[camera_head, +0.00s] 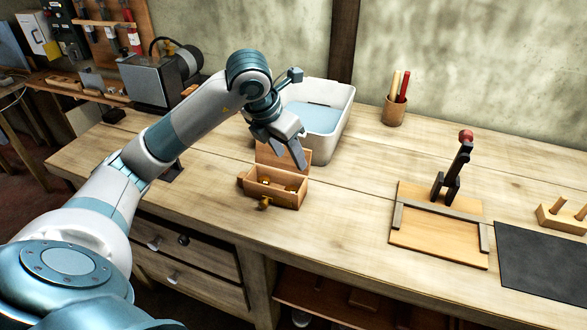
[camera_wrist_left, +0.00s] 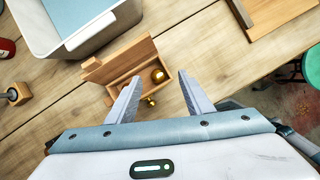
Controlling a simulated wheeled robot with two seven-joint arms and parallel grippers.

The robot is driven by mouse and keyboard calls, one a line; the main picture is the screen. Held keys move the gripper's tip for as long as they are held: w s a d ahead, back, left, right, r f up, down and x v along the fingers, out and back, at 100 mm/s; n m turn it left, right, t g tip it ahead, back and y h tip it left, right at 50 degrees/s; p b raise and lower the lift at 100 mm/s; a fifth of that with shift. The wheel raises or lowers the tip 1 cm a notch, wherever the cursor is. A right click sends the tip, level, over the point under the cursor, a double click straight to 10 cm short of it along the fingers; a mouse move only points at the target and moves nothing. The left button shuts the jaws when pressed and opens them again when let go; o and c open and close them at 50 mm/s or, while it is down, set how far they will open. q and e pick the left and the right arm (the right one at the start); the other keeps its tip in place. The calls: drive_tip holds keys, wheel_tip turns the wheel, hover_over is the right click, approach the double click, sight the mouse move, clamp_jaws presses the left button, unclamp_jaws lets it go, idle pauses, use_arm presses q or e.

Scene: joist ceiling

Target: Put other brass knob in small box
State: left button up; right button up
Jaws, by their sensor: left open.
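The small wooden box (camera_head: 288,201) stands on the workbench with its lid raised at the back. It also shows in the left wrist view (camera_wrist_left: 126,75). Brass pieces lie inside it; one is a round brass knob (camera_wrist_left: 158,75). Another brass knob (camera_head: 264,202) is outside, at the box's front side; it also shows in the left wrist view (camera_wrist_left: 150,101). I cannot tell whether it touches the box. My left gripper (camera_head: 290,156) is open and empty above the box, its fingers pointing down. My right gripper is out of view.
A white tub (camera_head: 338,125) with a blue inside stands behind the box. A pen holder (camera_head: 393,112), a wooden board with a dark red-tipped lever clamp (camera_head: 437,237), a pegged block (camera_head: 562,219) and a dark mat (camera_head: 545,270) are to the right. The bench between box and clamp is clear.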

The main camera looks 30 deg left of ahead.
use_arm(q)
drive_tip(key=shift+v, duration=1.45)
